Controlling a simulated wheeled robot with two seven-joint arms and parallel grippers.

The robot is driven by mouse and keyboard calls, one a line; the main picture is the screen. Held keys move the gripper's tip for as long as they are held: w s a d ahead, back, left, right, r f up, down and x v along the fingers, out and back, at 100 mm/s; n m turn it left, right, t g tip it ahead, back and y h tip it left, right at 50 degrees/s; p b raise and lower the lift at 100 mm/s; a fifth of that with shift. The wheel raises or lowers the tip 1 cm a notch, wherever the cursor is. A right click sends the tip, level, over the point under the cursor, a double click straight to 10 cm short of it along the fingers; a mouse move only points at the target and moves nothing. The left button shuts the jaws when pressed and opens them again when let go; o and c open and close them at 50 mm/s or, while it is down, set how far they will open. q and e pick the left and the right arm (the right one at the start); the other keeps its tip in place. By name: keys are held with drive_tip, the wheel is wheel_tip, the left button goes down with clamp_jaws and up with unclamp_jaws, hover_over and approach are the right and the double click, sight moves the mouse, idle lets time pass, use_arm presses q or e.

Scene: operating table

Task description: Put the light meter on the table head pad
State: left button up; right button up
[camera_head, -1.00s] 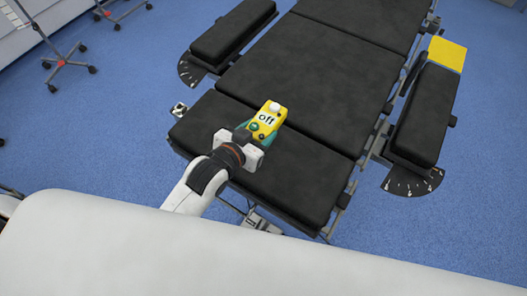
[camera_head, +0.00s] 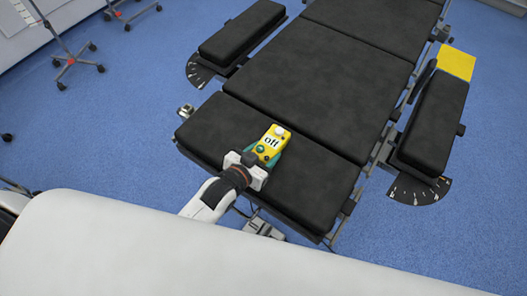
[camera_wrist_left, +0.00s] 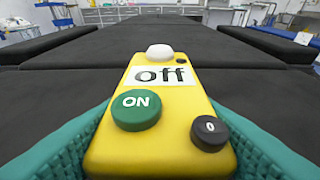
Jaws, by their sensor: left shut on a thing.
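The light meter (camera_head: 271,146) is a yellow box with a white dome, an "off" label, a green ON button and a small black knob. My left gripper (camera_head: 262,157) is shut on it, with green finger pads on both sides. The light meter also fills the middle of the left wrist view (camera_wrist_left: 160,110), between the pads. The table head pad (camera_head: 305,190) is the black near section of the operating table. The light meter is over this pad; whether it touches the pad I cannot tell. My right gripper is not in view.
The black middle section (camera_head: 310,80) of the table lies beyond the head pad. The head pad is otherwise bare.

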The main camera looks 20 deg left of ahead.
use_arm(q)
drive_tip(key=o, duration=1.1)
drive_tip(key=shift+s+r, duration=0.1)
drive_tip(key=shift+r, duration=0.1)
drive_tip(key=v, duration=1.2)
